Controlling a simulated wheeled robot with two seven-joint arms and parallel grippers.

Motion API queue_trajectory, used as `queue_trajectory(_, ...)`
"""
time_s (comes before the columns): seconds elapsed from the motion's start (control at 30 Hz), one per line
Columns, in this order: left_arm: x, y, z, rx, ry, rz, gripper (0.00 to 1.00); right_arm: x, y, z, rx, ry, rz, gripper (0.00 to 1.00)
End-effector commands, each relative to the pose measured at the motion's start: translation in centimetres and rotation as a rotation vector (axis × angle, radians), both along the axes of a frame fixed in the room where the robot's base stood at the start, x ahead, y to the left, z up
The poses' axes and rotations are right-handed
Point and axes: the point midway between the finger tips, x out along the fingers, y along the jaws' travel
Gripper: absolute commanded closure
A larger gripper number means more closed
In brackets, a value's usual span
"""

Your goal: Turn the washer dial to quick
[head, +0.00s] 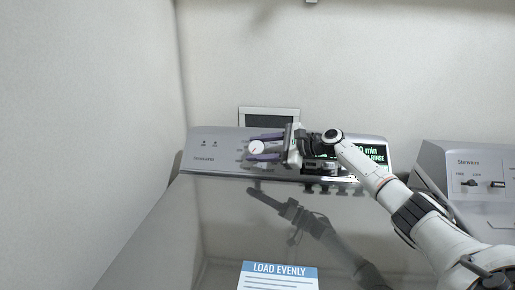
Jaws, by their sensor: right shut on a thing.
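The washer's grey control panel (225,149) runs along the back of the machine. A round white dial (257,147) with a small reddish mark sits on it, left of the panel's middle. My right gripper (264,147) reaches in from the right and is shut on the dial, one purple finger above it and one below. The green-lettered display (373,156) is partly hidden behind my right arm; "min" and "RINSE" can be read. The dial's printed labels are too small or covered to read. My left gripper is out of view.
The washer's glossy lid (200,215) reflects my arm and bears a "LOAD EVENLY" label (278,276). A second grey appliance (465,175) with knobs stands at the right. A wall outlet plate (269,112) is behind the panel. A wall rises at the left.

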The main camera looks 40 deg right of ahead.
Motion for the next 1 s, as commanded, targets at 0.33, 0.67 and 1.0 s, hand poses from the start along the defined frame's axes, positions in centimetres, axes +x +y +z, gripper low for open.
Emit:
queue_trajectory(0.33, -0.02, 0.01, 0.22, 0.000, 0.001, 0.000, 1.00, 0.08, 0.03, 0.17, -0.054, 0.072, 0.117, 0.81)
queue_trajectory(0.67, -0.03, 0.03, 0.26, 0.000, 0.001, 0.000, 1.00, 0.01, 0.06, 0.01, -0.074, 0.094, 0.151, 0.81)
queue_trajectory(1.0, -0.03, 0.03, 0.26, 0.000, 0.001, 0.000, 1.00, 0.01, 0.08, -0.02, -0.074, 0.094, 0.151, 0.52)
